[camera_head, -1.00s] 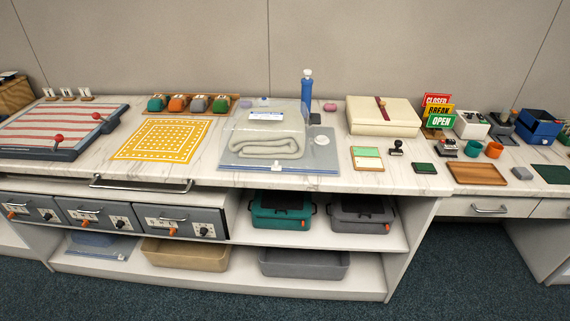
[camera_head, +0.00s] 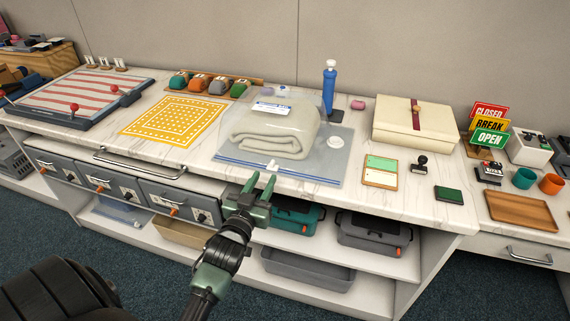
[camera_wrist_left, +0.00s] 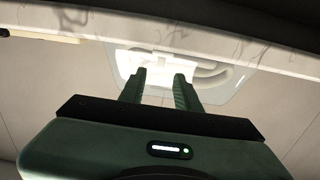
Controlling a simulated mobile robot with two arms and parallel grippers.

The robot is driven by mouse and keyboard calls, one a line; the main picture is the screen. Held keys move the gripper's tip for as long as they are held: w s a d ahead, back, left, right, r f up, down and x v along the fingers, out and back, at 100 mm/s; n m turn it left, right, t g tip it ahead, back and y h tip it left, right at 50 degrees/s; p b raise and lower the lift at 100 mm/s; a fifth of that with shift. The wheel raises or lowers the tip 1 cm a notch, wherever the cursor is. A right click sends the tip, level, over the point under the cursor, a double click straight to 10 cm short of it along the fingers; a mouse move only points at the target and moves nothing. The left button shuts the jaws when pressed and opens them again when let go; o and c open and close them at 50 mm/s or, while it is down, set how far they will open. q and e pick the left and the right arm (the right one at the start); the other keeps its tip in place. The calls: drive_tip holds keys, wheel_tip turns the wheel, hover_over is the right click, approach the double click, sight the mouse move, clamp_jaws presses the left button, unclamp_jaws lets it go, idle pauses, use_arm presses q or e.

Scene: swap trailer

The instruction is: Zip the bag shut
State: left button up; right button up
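The clear bag (camera_head: 278,120) lies on the counter with a folded blanket (camera_head: 270,134) inside, and its plastic bulges up. A blue zip strip runs along its front edge, with a small white slider (camera_head: 272,164) near the middle. A round white valve (camera_head: 334,142) is on the bag's right part. My left gripper (camera_head: 262,183) is open and empty, just in front of the counter edge and close to the slider. In the left wrist view the two green fingers (camera_wrist_left: 160,82) are apart, with the bag (camera_wrist_left: 190,68) beyond them. My right gripper is not in view.
A blue pump (camera_head: 329,88) stands behind the bag. A cream box (camera_head: 415,125) and a green-and-tan pad (camera_head: 380,171) lie to the right, a yellow patterned mat (camera_head: 172,116) to the left.

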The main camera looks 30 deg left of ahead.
sight(271, 165)
use_arm(q)
drive_tip(key=x, duration=0.6)
drive_tip(key=shift+w+a+f, duration=0.1)
drive_tip(key=shift+w+a, duration=0.05)
drive_tip(key=shift+w, duration=0.2)
clamp_jaws()
idle(1.1)
